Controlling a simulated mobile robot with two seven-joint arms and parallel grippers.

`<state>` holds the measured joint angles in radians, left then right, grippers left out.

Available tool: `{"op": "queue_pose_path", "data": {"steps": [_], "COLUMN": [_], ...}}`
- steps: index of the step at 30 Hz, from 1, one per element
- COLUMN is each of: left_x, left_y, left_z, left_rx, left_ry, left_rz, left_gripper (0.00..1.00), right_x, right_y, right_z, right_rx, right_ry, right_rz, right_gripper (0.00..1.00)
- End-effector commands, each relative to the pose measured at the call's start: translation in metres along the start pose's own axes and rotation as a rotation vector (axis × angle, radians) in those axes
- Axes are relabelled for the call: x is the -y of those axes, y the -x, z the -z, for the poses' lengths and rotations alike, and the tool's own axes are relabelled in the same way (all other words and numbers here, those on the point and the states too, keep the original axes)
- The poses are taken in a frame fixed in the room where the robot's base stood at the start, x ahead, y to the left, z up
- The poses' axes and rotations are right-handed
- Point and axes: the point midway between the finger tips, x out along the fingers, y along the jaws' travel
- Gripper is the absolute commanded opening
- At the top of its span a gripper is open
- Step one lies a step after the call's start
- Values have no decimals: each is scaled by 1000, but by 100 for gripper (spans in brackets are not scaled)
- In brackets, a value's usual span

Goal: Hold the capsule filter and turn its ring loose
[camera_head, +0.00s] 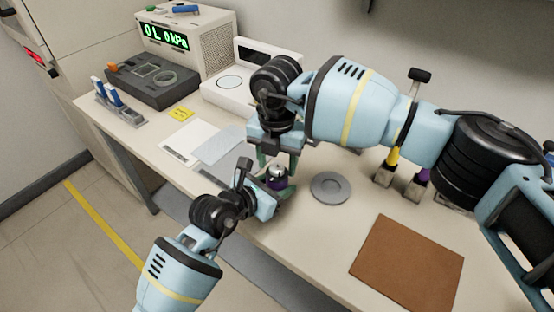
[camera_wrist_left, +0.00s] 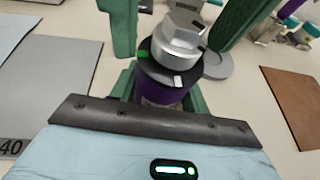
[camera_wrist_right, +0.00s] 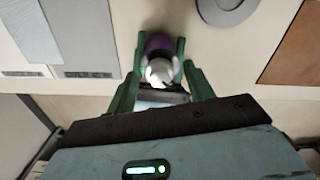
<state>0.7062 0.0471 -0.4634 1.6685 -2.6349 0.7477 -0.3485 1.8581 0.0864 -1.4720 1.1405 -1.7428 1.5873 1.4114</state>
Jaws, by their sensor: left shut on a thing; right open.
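The capsule filter (camera_head: 277,183) stands near the table's front edge, with a purple body and a silver top. In the left wrist view the capsule filter (camera_wrist_left: 160,92) wears a dark ring (camera_wrist_left: 160,72) with a green mark and a white mark. My left gripper (camera_head: 284,193) is shut on the purple body, low down. My right gripper (camera_head: 278,162) reaches down from above, open. Its green fingers stand apart on either side of the silver top (camera_wrist_right: 160,70) in the right wrist view. I cannot tell whether they touch the ring.
A grey round disc (camera_head: 330,187) lies right of the filter, and a brown mat (camera_head: 408,262) farther right. Flat sheets (camera_head: 218,146) lie to the left. A pressure display (camera_head: 168,37) and a white device (camera_head: 237,92) stand behind. Purple and yellow-topped items stand under my right arm.

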Motion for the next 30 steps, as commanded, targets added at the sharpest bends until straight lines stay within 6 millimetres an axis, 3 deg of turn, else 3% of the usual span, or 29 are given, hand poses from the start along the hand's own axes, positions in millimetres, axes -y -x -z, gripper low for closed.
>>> {"op": "queue_pose_path", "data": {"steps": [4, 15, 23, 30], "left_x": [0, 0, 0, 0], "left_y": [0, 0, 0, 0], "left_z": [1, 1, 1, 1], "left_rx": [-2, -2, -2, -2], "left_ry": [1, 1, 1, 1], "left_rz": [0, 0, 0, 0], "left_gripper": [1, 1, 1, 1], "right_x": [0, 0, 0, 0], "right_y": [0, 0, 0, 0], "right_z": [0, 0, 0, 0], "right_rx": [0, 0, 0, 0], "right_ry": [0, 0, 32, 160], "right_rz": [0, 0, 0, 0], "right_gripper": [53, 8, 7, 7]}}
